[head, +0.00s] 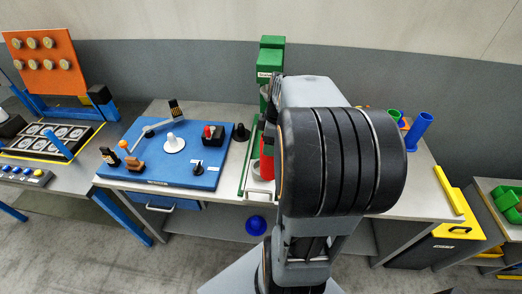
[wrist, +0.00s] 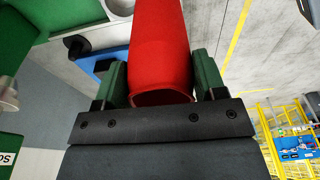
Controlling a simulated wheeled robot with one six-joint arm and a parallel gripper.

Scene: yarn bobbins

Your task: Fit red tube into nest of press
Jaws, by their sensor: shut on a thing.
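The red tube (wrist: 160,45) fills the upper middle of the wrist view, its open end towards the camera. My gripper (wrist: 160,80) is shut on it, a dark green finger on each side. In the head view a part of the red tube (head: 266,166) shows left of my arm, which hides my gripper there. The green press (head: 271,55) stands behind it at the table's back, its base partly covered by my arm. Green parts of the press (wrist: 60,18) show at upper left in the wrist view. I cannot make out the nest, nor whether the tube touches it.
A blue board (head: 160,172) with several small fixtures lies left of the press. A blue tube (head: 419,130) and other coloured pieces stand at the table's right. A yellow bar (head: 450,193) lines the right edge. A blue cone-like piece (head: 256,225) shows below the table front.

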